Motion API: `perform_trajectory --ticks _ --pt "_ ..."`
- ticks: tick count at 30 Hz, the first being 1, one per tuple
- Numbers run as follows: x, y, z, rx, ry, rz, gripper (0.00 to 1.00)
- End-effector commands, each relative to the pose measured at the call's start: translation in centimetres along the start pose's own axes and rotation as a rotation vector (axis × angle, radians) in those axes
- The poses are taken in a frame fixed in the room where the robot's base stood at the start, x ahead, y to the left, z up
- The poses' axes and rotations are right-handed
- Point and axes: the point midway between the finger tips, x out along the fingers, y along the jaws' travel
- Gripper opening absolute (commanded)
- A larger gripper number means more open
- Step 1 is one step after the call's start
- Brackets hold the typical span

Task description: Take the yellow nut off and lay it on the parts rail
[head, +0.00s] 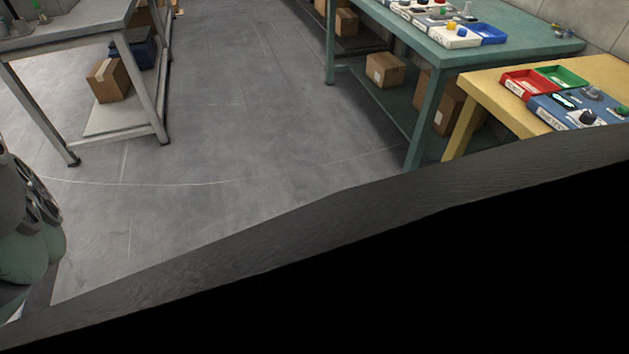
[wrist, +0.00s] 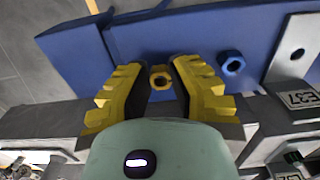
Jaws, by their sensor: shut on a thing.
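The yellow nut (wrist: 160,77) shows in the wrist view between the tips of my gripper (wrist: 160,80), against a blue panel. My gripper's stepped yellow fingers are shut on the nut, one finger on each side. I cannot tell whether the nut is still on a stud. The head view shows neither the nut nor my gripper. I cannot make out for certain which part is the parts rail.
A blue nut (wrist: 232,63) sits on the blue panel (wrist: 190,35) right of my gripper. Right of it are a silver plate (wrist: 284,68) with a hole and an E37 label (wrist: 299,98). In the head view, a yellow table (head: 490,88) and green table (head: 450,58) stand right; the middle floor is clear.

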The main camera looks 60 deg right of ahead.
Motion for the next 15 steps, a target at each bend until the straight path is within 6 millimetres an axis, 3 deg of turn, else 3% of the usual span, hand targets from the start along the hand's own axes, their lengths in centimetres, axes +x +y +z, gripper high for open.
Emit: perform_trajectory --ticks 14,15 --pt "1.03 -0.09 -0.03 -0.003 0.000 0.000 0.00" --pt "0.94 -0.09 -0.03 -0.003 0.000 0.000 0.25"
